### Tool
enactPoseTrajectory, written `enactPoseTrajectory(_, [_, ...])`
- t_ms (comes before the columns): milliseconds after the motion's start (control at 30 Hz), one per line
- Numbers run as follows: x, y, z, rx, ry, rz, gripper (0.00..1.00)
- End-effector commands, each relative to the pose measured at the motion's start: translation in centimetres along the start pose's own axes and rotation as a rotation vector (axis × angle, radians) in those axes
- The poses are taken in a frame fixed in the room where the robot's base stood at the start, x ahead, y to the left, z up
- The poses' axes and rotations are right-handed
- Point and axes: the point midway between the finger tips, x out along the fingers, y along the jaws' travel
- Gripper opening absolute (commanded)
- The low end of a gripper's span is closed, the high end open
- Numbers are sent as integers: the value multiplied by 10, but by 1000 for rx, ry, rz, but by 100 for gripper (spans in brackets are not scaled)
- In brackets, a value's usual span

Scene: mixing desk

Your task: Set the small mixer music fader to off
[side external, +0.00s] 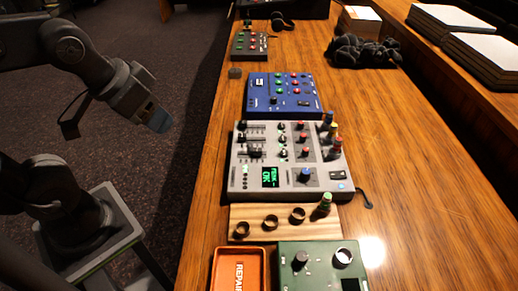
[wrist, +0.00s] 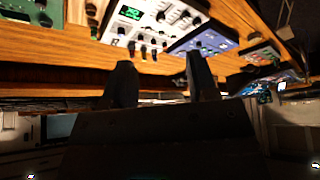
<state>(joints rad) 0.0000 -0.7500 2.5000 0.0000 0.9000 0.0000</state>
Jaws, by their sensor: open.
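A light grey mixer (side external: 287,160) lies on the desk, with slider faders (side external: 252,140) at its upper left, several knobs and a small green-lit display (side external: 270,177). The fader labels are too small to read, so I cannot tell which is the music fader. The mixer also shows at the top of the wrist view (wrist: 150,20). My gripper (side external: 158,122) is left of the desk edge, apart from the mixer and touching nothing. In the wrist view its two fingers (wrist: 160,78) are spread and empty.
A blue panel (side external: 282,92) and a small dark panel (side external: 250,45) lie behind the mixer. In front are a wooden strip with rings (side external: 270,218), an orange tray (side external: 214,270) and a green box (side external: 320,262).

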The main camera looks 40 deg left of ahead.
Motion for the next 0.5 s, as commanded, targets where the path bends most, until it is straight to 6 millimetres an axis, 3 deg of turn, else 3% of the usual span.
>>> enactPoseTrajectory(367, [0, 0, 0, 0, 0, 0, 53])
enactPoseTrajectory(500, [0, 0, -3, 9, -6, 0, 45])
